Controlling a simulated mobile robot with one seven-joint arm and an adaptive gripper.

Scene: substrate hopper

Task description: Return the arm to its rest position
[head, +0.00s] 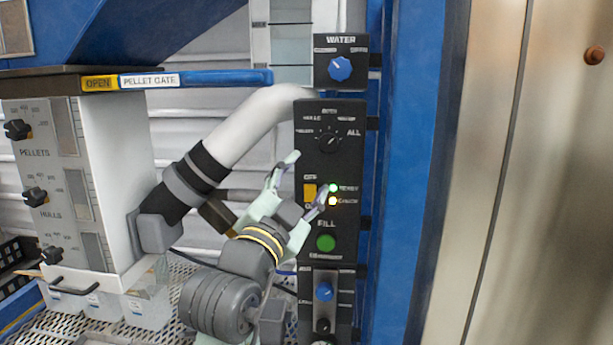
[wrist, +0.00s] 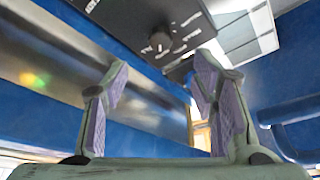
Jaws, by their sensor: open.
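My gripper (head: 303,180) is open and empty in the head view, in front of the black control panel (head: 350,172). One fingertip overlaps the panel near the yellow switch (head: 310,191) and the lit indicators; I cannot tell whether it touches. In the wrist view my gripper (wrist: 160,88) shows two separated fingers with purple pads and nothing between them.
A water box with a blue knob (head: 340,68) is above the panel. A green fill button (head: 326,243) and a lower blue knob (head: 324,291) are below. A blue pellet gate bar (head: 222,77) and a white hopper unit with black knobs (head: 18,129) are at left. A blue post (head: 407,150) stands right.

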